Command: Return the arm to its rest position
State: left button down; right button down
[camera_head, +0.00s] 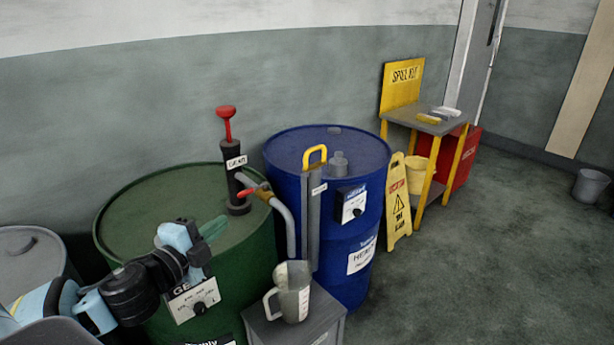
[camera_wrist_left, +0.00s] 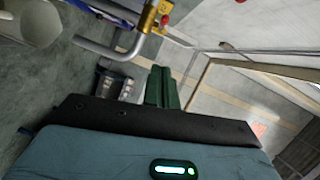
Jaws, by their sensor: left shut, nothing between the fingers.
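My left arm comes in from the lower left in the head view. My left gripper (camera_head: 214,228) is in front of the green drum (camera_head: 150,215), near its top edge in the picture. Its greenish fingers are together with nothing between them; they also show at the middle of the left wrist view (camera_wrist_left: 163,88). The left wrist view also shows a bent grey spout (camera_wrist_left: 105,50) with a brass valve (camera_wrist_left: 148,18) beyond the fingers. My right gripper is in neither view.
A black hand pump (camera_head: 236,180) with a red handle stands on the green drum. A measuring jug (camera_head: 293,300) sits on a grey stand (camera_head: 328,322). A blue drum (camera_head: 290,158), a yellow warning sign (camera_head: 398,205) and a spill-kit table (camera_head: 450,124) stand to the right.

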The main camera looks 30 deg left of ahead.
pick_arm(q)
jog(key=s+d+f+n+g+p, duration=0.1)
jog(key=s+d+f+n+g, duration=0.3)
jog(key=f, duration=0.6)
jog(key=s+a+f+n, duration=0.1)
jog(key=s+f+n, duration=0.3)
jog(key=f, duration=0.6)
jog(key=s+d+f+n+g+h, duration=0.1)
jog(key=s+d+f+n+g, duration=0.3)
jog(key=s+d+f, duration=1)
jog(key=s+d+n+p, duration=0.1)
jog(key=s+d+n, duration=0.1)
jog(key=s, duration=0.2)
jog(key=shift+s+f+g+h, duration=0.3)
jog(key=shift+s+f, duration=0.05)
jog(key=shift+f, duration=0.05)
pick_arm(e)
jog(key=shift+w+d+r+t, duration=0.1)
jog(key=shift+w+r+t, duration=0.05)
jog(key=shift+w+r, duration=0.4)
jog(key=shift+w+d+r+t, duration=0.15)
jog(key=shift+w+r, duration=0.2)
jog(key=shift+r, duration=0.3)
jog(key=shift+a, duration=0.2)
